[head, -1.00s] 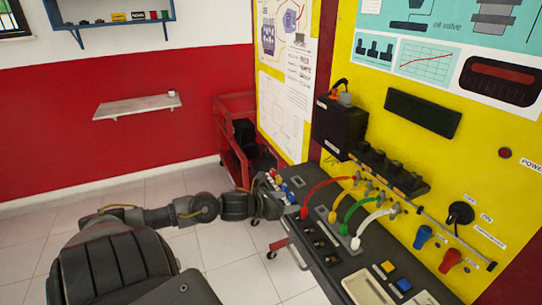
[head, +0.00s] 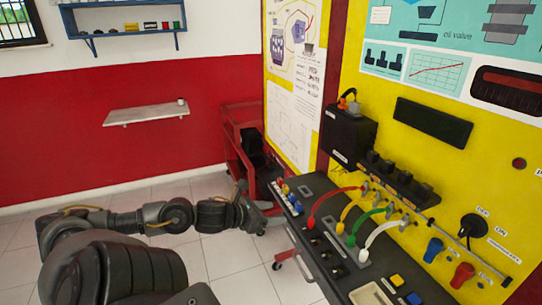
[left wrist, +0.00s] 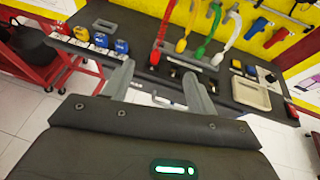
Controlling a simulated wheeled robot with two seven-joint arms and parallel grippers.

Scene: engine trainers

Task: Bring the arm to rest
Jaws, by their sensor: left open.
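My left arm reaches in from the left in the head view. Its dark left gripper (head: 258,214) is just left of the black bench's near-left corner and looks empty. In the left wrist view the two grey fingers (left wrist: 158,82) are spread apart with nothing between them, and the black bench (left wrist: 140,52) lies beyond them. My right gripper is not in view.
The black bench carries red, yellow, green and white cables (head: 366,240) and small switches. A yellow panel (head: 420,180) stands behind it. A red cart (head: 237,160) is behind my gripper. A white wall shelf (head: 146,113) hangs at left. Tiled floor is open below.

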